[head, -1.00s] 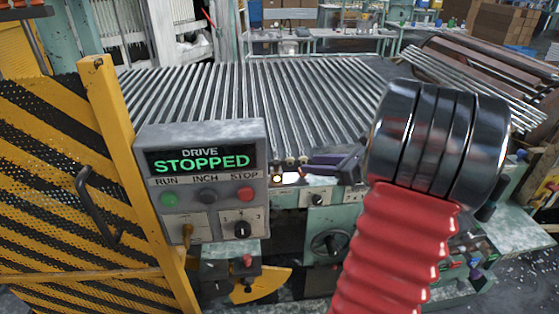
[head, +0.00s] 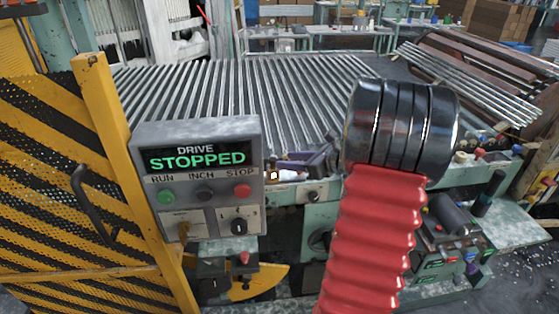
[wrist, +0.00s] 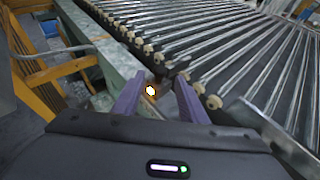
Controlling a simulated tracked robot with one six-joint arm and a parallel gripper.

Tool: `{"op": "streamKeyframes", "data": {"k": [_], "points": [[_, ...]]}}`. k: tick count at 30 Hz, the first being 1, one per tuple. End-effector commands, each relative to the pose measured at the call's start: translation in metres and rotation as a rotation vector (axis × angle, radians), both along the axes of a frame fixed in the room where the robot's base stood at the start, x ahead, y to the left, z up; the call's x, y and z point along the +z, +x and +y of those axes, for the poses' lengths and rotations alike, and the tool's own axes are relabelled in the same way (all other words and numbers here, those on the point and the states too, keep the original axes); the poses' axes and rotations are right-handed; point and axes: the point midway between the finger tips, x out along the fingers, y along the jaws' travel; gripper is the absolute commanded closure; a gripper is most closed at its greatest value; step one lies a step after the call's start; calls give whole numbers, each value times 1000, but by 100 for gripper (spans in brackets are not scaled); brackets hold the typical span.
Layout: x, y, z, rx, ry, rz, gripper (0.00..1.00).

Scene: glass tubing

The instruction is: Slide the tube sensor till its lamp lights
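My gripper (wrist: 160,80) shows two purple fingers spread apart in the wrist view, with nothing clasped between them. In the head view my gripper (head: 306,161) is at the front edge of the roller bed, partly hidden by my arm. A small bright lamp (wrist: 151,91) with a white centre and orange rim shows between the fingers, nearer the left one. It also shows in the head view (head: 273,175) as a small pale glow left of the gripper. I take it to be on the tube sensor, whose body I cannot make out clearly. Contact cannot be told.
The control panel (head: 197,174) reads DRIVE STOPPED, with green, dark and red buttons. A yellow-black guard (head: 80,190) stands left. Glass tubes lie across the roller bed (head: 235,95) behind the gripper. More tubes (head: 470,80) lie on a rack at right.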

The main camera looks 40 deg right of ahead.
Motion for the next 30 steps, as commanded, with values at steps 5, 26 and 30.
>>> {"op": "streamKeyframes", "data": {"k": [5,26,30], "points": [[-11,25,5,2,1,0,61],[-20,45,7,-2,0,0,71],[-20,45,7,-3,0,0,81]]}}
